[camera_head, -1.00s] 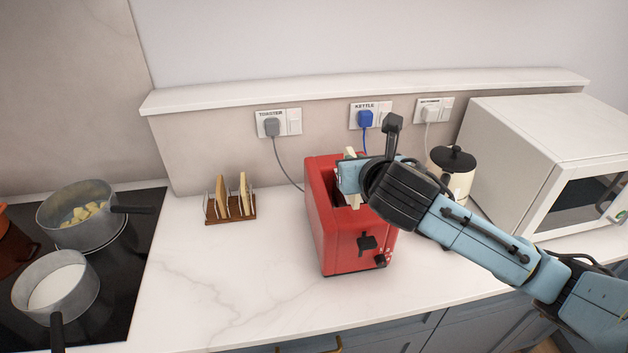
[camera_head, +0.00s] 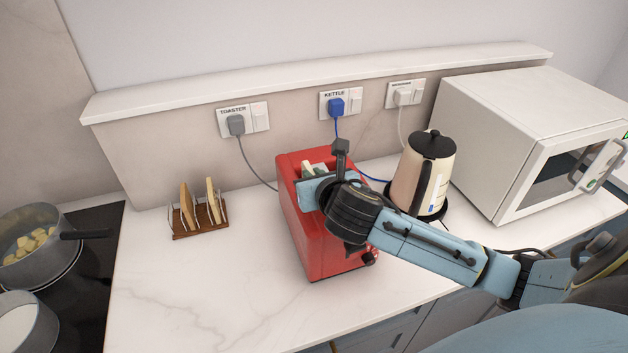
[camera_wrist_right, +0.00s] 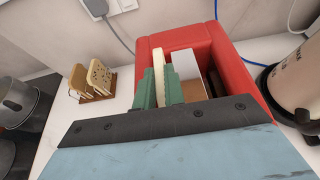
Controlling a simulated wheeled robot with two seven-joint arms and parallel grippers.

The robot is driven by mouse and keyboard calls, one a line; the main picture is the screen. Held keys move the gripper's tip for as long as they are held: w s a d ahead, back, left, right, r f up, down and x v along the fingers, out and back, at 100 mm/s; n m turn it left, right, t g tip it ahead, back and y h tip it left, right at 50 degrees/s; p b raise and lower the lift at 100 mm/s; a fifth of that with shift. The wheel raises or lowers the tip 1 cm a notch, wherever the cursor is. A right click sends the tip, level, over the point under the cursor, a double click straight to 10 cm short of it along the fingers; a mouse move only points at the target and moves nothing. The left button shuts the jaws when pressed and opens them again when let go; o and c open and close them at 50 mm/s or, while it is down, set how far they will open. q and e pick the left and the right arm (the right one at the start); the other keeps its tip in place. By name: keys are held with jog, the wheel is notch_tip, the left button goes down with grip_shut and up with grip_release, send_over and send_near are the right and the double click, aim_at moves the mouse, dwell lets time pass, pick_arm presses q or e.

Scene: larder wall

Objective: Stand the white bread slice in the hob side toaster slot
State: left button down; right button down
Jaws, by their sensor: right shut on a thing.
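The red toaster (camera_head: 310,245) stands on the counter. My right gripper (camera_wrist_right: 160,88) is over its top, with its green fingers shut on the white bread slice (camera_wrist_right: 163,78). In the right wrist view the slice stands upright between the fingers, toward the left, hob side of the toaster (camera_wrist_right: 226,52). An opening shows to its right. The lower edge of the slice is hidden, so I cannot tell how far it is in a slot. In the head view only a pale bit of the slice (camera_head: 314,168) shows behind the gripper. My left gripper is not in view.
A toast rack (camera_head: 203,232) with bread slices stands left of the toaster. The hob (camera_head: 95,275) with pots is further left. A cream kettle (camera_head: 408,183) stands close on the right, with a white microwave (camera_head: 480,140) beyond. Counter in front of the rack is clear.

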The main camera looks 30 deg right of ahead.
jog(key=shift+f, duration=0.4)
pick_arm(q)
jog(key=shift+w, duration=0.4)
pick_arm(e)
jog(key=shift+f, duration=0.15)
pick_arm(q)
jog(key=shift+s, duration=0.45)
pick_arm(e)
jog(key=c, duration=1.5)
grip_release()
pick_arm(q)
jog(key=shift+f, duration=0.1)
